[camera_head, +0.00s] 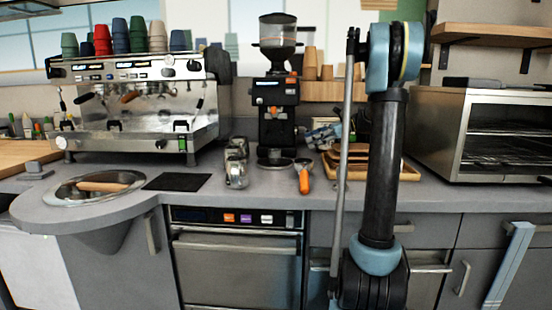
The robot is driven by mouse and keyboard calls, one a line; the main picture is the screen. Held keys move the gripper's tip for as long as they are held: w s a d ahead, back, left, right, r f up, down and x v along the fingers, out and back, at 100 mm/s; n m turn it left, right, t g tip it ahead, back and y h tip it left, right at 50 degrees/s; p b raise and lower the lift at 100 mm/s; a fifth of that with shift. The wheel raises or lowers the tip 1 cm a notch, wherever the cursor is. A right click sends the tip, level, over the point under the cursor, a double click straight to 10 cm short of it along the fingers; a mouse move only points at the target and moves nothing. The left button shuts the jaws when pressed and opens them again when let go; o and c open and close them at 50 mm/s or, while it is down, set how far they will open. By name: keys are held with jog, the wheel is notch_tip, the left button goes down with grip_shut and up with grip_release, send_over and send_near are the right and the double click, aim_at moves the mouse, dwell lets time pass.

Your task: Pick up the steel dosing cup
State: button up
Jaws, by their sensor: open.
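Two small steel vessels stand close together on the grey counter, left of the coffee grinder. The nearer steel vessel (237,172) is in front, and the farther steel vessel (239,146) is just behind it. I cannot tell for sure which of them is the steel dosing cup. My arm rises in the right half of the view, well to the right of both vessels. My gripper does not show in this view. Nothing touches the vessels from above.
The espresso machine (135,98) stands at left and the grinder (276,100) behind the vessels. An orange-handled portafilter (304,180) lies to their right. A dark mat (177,182) lies to their left. A steel toaster oven (485,135) is far right. The counter front (268,194) is clear.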

send_near(274, 153)
jog(key=a+f, duration=0.1)
jog(key=w+a, duration=0.1)
jog(key=a, duration=0.1)
jog(key=w+a+f, duration=0.1)
jog(key=shift+w+a+f, duration=0.1)
jog(key=shift+a+f, duration=0.1)
jog(key=shift+f, duration=0.15)
jog(key=shift+w+x, duration=0.2)
jog(key=shift+x, duration=1.1)
jog(key=shift+w+x, duration=0.15)
jog(key=shift+x, duration=1.15)
jog(key=shift+f, duration=0.1)
jog(key=c, duration=1.4)
jog(key=shift+o, duration=0.2)
